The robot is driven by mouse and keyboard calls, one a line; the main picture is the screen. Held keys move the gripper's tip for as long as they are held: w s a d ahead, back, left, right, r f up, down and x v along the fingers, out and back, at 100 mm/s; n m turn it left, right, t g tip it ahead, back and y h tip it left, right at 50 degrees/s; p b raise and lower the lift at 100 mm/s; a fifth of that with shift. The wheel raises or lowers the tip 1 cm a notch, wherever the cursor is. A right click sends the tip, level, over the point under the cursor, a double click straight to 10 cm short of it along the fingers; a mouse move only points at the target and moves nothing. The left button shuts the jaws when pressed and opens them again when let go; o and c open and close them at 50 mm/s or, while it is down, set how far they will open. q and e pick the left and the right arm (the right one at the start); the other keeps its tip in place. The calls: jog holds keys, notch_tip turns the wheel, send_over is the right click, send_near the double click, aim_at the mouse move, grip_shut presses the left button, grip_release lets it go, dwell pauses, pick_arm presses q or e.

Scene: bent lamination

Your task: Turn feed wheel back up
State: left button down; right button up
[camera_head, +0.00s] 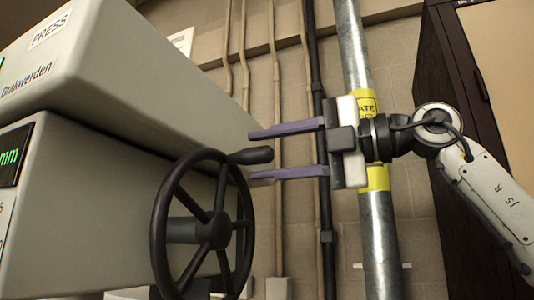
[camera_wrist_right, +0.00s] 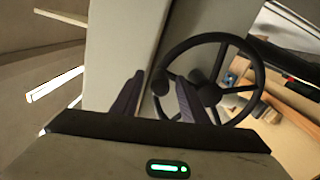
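The feed wheel (camera_head: 213,229) is a black spoked handwheel on the side of the grey press. Its handle (camera_head: 251,156) sticks out from the upper right of the rim in the head view. My right gripper (camera_head: 250,155) is open, with its two purple fingers pointing left, one above and one below the handle's height. In the right wrist view the feed wheel (camera_wrist_right: 207,93) lies beyond the fingers, and the handle (camera_wrist_right: 161,84) shows between the open fingers (camera_wrist_right: 157,97). I cannot tell whether the fingers touch it. My left gripper is not in view.
The grey press (camera_head: 130,60) with a lit display (camera_head: 12,155) fills the left side. A metal pipe (camera_head: 380,235) with yellow labels stands behind my right gripper. A dark cabinet (camera_head: 440,90) is at the right. Thin pipes run down the back wall.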

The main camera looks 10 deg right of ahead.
jog(key=shift+s+a, duration=0.1)
jog(key=shift+s+d+f, duration=0.1)
jog(key=shift+d, duration=0.1)
jog(key=b+v, duration=0.2)
jog(key=v, duration=0.8)
dwell(0.4)
